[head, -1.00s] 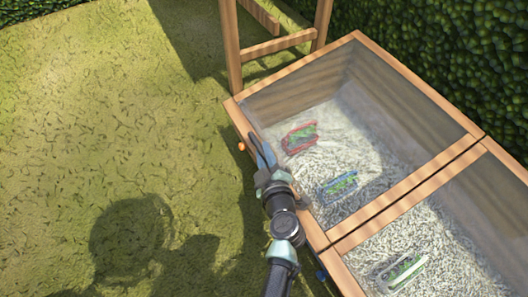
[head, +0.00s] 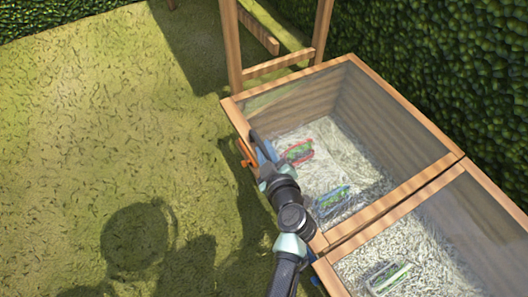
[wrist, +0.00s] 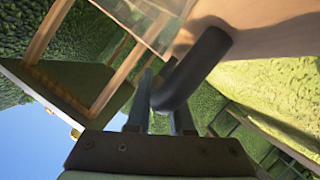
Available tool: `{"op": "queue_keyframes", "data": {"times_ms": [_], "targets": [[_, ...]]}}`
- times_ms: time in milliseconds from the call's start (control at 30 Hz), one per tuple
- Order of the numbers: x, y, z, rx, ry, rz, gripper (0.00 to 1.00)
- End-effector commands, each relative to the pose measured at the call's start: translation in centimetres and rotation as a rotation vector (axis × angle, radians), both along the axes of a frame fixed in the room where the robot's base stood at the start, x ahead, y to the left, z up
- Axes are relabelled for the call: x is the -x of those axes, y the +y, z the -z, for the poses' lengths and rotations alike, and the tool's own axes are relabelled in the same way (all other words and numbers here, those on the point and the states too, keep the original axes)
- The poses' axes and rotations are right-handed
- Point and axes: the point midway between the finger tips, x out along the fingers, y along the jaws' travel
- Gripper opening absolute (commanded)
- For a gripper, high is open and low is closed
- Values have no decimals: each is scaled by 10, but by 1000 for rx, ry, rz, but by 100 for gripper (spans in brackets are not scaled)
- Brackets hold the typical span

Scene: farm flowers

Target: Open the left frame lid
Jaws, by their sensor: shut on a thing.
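The left frame lid (head: 410,112) is a clear pane in a wooden rim, over the far part of the long wooden box. It looks level with the neighbouring lid; I cannot tell whether it is slightly raised. My gripper (head: 262,148) is at the lid's left edge, beside a small orange piece (head: 245,152). In the wrist view, a dark curved handle (wrist: 195,68) on a wooden part passes between the fingers of my gripper (wrist: 160,100), which is shut on it. The fingers partly hide the handle's lower end.
The right frame lid (head: 496,190) adjoins the left one. Several coloured packets, such as a red one (head: 298,151) and a blue one (head: 333,199), lie on pale bedding under the panes. A wooden post frame (head: 232,45) stands behind. Grass to the left is clear; a hedge (head: 450,60) is at right.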

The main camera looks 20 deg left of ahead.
Motion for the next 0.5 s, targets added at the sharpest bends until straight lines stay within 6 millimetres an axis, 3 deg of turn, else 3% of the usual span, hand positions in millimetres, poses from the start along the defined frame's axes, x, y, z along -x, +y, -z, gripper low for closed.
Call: {"op": "queue_keyframes", "data": {"times_ms": [33,500], "targets": [[-2,-3,-26,-14,19,2,0],[-33,-27,-152,-173,219,3,0]]}}
